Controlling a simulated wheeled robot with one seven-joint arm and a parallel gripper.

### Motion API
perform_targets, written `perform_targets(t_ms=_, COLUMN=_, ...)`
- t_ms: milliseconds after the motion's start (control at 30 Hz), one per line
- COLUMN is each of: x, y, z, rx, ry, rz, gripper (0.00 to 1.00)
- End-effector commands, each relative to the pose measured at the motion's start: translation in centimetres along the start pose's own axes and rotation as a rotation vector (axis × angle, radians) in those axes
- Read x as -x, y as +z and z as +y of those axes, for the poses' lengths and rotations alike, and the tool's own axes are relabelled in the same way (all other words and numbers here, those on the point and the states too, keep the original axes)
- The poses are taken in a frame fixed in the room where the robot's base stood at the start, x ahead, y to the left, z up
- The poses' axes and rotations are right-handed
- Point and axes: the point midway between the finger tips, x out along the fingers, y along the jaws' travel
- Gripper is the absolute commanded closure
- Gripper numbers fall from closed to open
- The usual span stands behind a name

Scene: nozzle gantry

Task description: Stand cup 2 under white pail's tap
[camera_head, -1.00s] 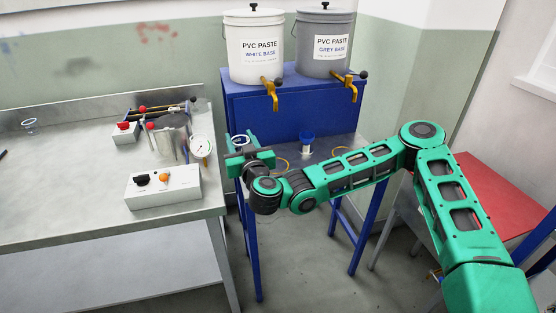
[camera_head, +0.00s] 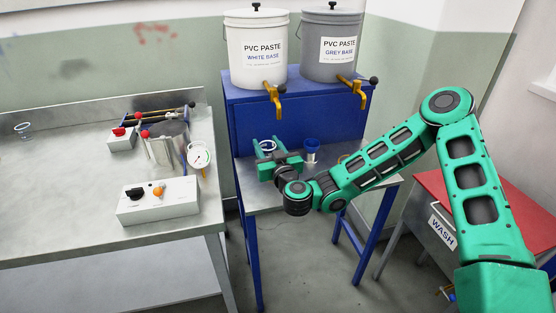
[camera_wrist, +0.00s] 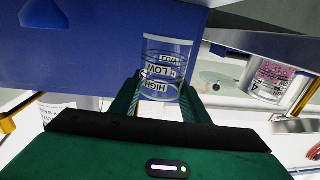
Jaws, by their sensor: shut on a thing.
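The white pail (camera_head: 255,48), labelled white base, stands on the blue stand, with its brass tap (camera_head: 274,98) at the front. My gripper (camera_head: 267,148) is shut on a clear cup (camera_wrist: 166,75). Its light rim also shows in the head view (camera_head: 266,145). The cup is over the stand's lower shelf, below the white pail's tap and slightly left of it in the picture. Low and high marks show on the cup, but I cannot read a cup number. I cannot tell whether its base touches the shelf.
The grey pail (camera_head: 331,45) with its own tap (camera_head: 356,92) stands to the right. The bench (camera_head: 70,215) at left holds a pot, a gauge and a switch box (camera_head: 158,200).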

Motion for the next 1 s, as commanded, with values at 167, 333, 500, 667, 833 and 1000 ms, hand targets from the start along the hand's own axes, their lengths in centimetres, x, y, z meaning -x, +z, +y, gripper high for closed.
perform_targets(t_ms=167, x=0.0, y=0.9, z=1.7, rx=0.005, ry=-0.003, rz=0.002, gripper=0.83)
perform_targets(t_ms=333, x=-0.1, y=1.8, z=3.0, rx=0.004, ry=-0.002, rz=0.001, gripper=0.83)
perform_targets(t_ms=500, x=-0.1, y=2.2, z=3.7, rx=-0.001, ry=-0.001, rz=0.001, gripper=0.83)
perform_targets(t_ms=667, x=-0.1, y=2.6, z=3.6, rx=0.001, ry=-0.001, rz=-0.001, gripper=0.83)
perform_targets(t_ms=833, x=-0.1, y=3.5, z=3.4, rx=0.003, ry=-0.004, rz=-0.002, gripper=0.83)
perform_targets(t_ms=1000, x=-0.1, y=4.7, z=3.4, rx=0.003, ry=-0.003, rz=0.0, gripper=0.83)
